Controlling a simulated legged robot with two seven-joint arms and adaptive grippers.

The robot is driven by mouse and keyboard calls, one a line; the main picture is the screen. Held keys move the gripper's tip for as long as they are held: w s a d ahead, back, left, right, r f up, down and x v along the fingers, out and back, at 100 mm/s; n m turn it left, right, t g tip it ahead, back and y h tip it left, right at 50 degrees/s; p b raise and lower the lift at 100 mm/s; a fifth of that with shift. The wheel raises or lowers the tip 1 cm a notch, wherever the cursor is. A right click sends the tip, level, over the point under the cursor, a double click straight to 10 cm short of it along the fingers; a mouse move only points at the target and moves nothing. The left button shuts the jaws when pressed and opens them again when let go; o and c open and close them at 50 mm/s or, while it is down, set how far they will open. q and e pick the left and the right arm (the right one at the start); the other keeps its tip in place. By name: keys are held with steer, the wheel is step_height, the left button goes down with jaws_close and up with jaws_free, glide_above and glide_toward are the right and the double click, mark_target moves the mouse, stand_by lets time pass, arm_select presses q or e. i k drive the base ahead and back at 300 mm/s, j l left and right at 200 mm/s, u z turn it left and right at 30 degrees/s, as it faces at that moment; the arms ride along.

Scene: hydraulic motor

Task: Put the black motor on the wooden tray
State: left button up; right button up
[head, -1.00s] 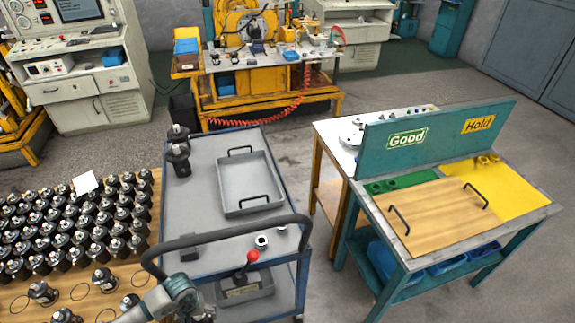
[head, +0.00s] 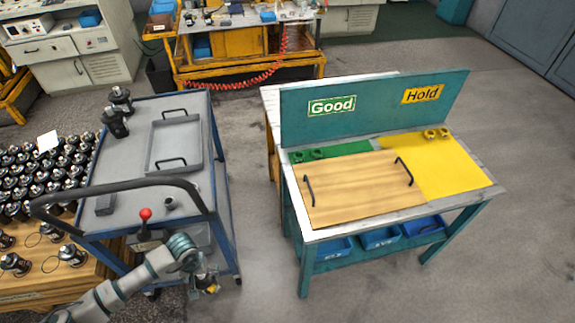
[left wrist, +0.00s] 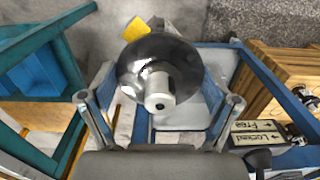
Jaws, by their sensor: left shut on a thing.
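My left gripper (head: 207,284) is low at the near right corner of the cart, to the left of the teal bench. In the left wrist view it is shut on a black motor (left wrist: 160,72), a shiny dark round body with a silver shaft end, between the two fingers. In the head view the held motor is mostly hidden by the gripper. The wooden tray (head: 360,190), a flat board with two black handles, lies on the teal bench, apart from the gripper. My right gripper is not in view.
The blue-framed cart (head: 222,230) carries a grey tray (head: 174,146) and two black motors (head: 115,118). Several motors stand on the wooden table at left. The bench has a Good and Hold panel (head: 370,105) behind the tray. Floor (head: 252,190) lies free between cart and bench.

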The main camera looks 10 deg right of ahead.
mark_target(358, 183)
steer(key=l, duration=0.5)
steer(key=k+l, duration=0.15)
steer(key=l, duration=0.3)
steer(key=l+u, duration=0.1)
steer(key=l, duration=0.4)
steer(key=k+l, duration=0.1)
steer(key=l, duration=0.35)
